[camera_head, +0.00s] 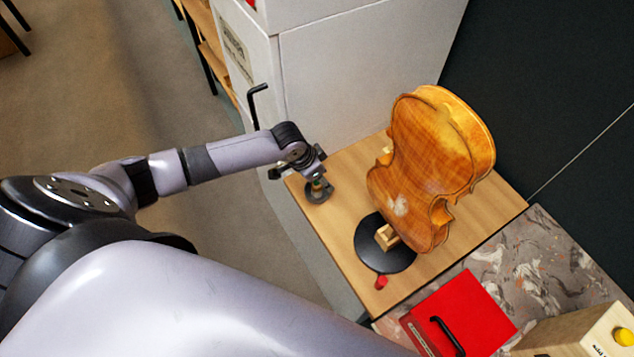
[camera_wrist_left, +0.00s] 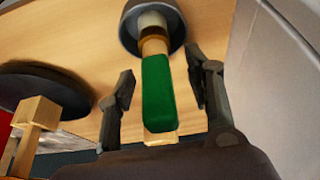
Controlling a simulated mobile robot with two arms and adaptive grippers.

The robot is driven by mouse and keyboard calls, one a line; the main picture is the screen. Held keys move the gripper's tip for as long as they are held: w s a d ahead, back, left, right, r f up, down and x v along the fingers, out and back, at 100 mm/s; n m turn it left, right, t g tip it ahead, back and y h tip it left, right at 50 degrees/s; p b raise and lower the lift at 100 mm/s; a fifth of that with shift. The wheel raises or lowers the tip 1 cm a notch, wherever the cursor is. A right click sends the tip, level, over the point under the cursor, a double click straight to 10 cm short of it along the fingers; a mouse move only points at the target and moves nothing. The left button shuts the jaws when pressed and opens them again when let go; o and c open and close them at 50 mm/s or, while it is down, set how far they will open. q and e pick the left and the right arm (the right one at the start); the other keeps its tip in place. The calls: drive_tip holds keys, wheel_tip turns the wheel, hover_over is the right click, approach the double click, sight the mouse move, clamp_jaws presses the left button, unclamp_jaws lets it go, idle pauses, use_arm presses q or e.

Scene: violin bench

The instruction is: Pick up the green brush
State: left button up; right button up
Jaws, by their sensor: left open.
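The green brush (camera_wrist_left: 158,92) shows in the left wrist view, with a green middle and pale wooden parts at its ends. Its far end meets a round grey holder (camera_wrist_left: 176,24). My left gripper (camera_wrist_left: 160,86) is open, with one finger on each side of the green part and gaps between. In the head view my left gripper (camera_head: 316,185) is over the grey holder (camera_head: 319,192) near the left edge of the wooden bench top; the brush is mostly hidden there. My right gripper is not in view.
A violin body (camera_head: 432,165) stands on a round black base (camera_head: 384,244) to the right of the gripper. A red box (camera_head: 470,310) with a black handle lies in front. A white cabinet (camera_head: 340,75) stands behind the bench (camera_head: 335,229).

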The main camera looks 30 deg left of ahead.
use_arm(q)
drive_tip(key=shift+c, duration=0.5)
clamp_jaws()
